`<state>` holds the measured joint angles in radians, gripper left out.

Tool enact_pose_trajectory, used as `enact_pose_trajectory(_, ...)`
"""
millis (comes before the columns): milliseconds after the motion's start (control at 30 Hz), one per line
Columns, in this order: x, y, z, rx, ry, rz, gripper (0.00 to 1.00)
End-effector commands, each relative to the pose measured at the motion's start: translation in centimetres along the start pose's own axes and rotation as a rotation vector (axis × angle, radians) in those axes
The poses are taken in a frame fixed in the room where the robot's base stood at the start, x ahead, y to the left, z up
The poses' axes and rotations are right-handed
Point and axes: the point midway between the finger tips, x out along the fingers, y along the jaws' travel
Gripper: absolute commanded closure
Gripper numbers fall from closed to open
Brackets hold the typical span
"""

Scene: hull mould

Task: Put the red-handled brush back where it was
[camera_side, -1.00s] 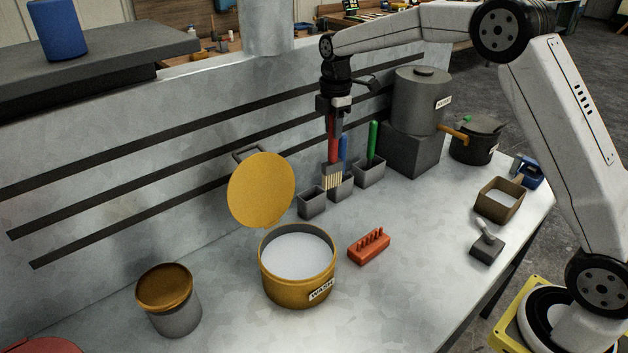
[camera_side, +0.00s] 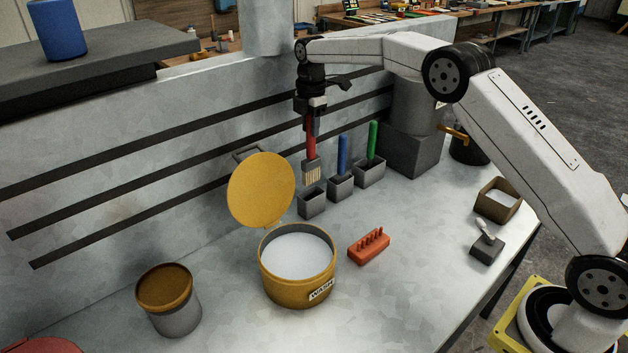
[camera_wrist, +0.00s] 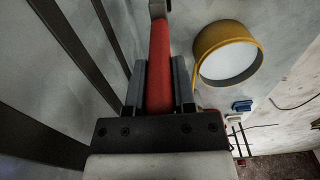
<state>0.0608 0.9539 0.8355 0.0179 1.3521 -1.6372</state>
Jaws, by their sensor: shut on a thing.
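The red-handled brush (camera_side: 311,146) hangs bristles down from my gripper (camera_side: 311,122), which is shut on its red handle. Its pale bristles are just above the leftmost grey holder (camera_side: 312,203), which looks empty. In the wrist view, the red handle (camera_wrist: 160,65) runs between the fingers of my gripper (camera_wrist: 160,85). The middle grey holder (camera_side: 341,187) has a blue-handled brush (camera_side: 342,154) in it. The right holder (camera_side: 369,174) has a green-handled brush (camera_side: 373,141) in it. Whether the bristles touch the left holder's rim, I cannot tell.
An open yellow WASH pot (camera_side: 298,283) with pale contents stands in front, its lid (camera_side: 261,189) raised behind it. An orange block with pegs (camera_side: 369,246) lies to its right. A slotted wall panel (camera_side: 120,170) stands behind the holders.

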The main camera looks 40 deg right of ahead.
Motion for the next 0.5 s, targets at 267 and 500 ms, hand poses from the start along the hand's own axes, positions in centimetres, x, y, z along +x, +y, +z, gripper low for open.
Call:
enact_pose_trajectory(267, 3.1, -0.1, 0.1, 0.001, 0.000, -0.004, 1.00)
enact_pose_trajectory(500, 4.8, -0.1, 0.1, 0.001, 0.000, -0.001, 1.00)
